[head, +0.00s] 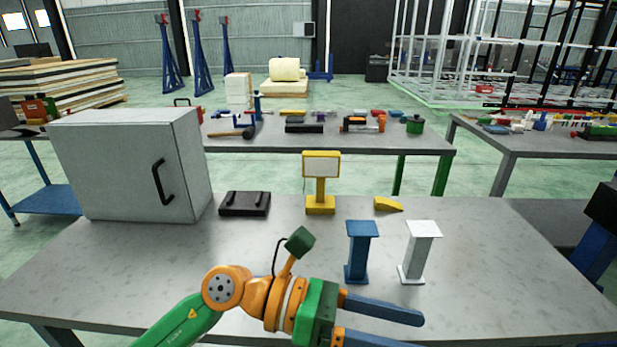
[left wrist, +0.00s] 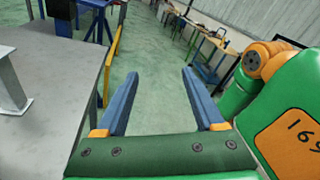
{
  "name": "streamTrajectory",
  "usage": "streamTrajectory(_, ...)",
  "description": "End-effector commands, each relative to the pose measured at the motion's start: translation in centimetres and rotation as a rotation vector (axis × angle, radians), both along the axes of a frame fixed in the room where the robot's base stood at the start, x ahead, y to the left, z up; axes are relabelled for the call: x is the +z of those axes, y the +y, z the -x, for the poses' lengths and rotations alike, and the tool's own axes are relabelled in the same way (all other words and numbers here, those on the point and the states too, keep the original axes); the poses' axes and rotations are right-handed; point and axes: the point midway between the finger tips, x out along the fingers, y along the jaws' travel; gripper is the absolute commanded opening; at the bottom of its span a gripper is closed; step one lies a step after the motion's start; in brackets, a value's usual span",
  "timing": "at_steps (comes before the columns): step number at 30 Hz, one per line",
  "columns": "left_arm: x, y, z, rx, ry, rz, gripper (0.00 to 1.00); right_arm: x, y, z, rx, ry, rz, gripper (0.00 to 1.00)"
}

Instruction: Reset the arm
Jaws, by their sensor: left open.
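My left arm comes in from the lower left in the head view. Its gripper (head: 388,327) is at the near edge of the grey table, with the blue fingers pointing right. The lower finger is partly cut off by the frame. In the left wrist view the gripper (left wrist: 157,88) has its two blue fingers spread apart. Nothing is between them, and green floor shows beyond. My right gripper is not in view.
On the grey table (head: 270,262) stand a white cabinet (head: 115,165), a black case (head: 245,204), a yellow stand (head: 320,185), a yellow wedge (head: 388,204), a blue post (head: 358,252) and a white post (head: 418,250). The right side is clear.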

Motion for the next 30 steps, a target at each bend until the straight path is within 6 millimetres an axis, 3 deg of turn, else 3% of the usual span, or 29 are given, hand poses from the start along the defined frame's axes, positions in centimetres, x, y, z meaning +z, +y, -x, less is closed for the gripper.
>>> streamTrajectory(2, 5.0, 0.4, -1.5, 0.129, 0.294, 0.330, 0.70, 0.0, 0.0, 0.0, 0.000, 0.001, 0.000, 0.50)
streamTrajectory(3, 7.3, 2.2, -3.8, 0.230, 0.493, 0.522, 0.70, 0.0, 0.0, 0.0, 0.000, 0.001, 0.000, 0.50)
streamTrajectory(5, 8.1, 6.6, -8.4, 0.410, 0.821, 0.788, 0.70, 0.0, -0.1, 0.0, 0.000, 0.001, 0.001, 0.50)
streamTrajectory(6, 6.9, 9.7, -11.1, 0.528, 1.021, 0.930, 0.70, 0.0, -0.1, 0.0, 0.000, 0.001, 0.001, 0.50)
streamTrajectory(8, 3.1, 14.2, -14.0, 0.702, 1.294, 1.096, 0.70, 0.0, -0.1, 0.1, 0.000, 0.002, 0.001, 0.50)
streamTrajectory(10, -2.8, 18.6, -15.3, 0.905, 1.584, 1.243, 0.70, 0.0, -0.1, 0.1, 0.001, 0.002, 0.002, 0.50)
streamTrajectory(13, -11.6, 22.9, -13.9, 1.187, 1.932, 1.377, 0.70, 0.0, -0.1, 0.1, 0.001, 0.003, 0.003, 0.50)
streamTrajectory(15, -16.7, 24.7, -11.4, 1.362, 2.121, 1.426, 0.70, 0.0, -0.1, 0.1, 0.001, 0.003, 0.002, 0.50)
streamTrajectory(17, -20.1, 25.7, -9.0, 1.497, 2.253, 1.448, 0.70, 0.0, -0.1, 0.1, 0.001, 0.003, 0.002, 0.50)
streamTrajectory(18, -22.0, 26.2, -7.2, -1.554, -2.288, -1.430, 0.70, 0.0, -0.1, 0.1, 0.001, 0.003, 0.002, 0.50)
streamTrajectory(24, -28.3, 27.4, 1.7, -1.493, -1.979, -1.075, 0.70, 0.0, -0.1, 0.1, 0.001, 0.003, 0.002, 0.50)
streamTrajectory(28, -30.4, 27.5, 7.7, -1.456, -1.805, -0.888, 0.70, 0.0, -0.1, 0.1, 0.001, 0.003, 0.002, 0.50)
streamTrajectory(30, -32.7, 27.4, 7.6, -1.460, -1.784, -0.863, 0.70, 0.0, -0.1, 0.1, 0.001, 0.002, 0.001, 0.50)
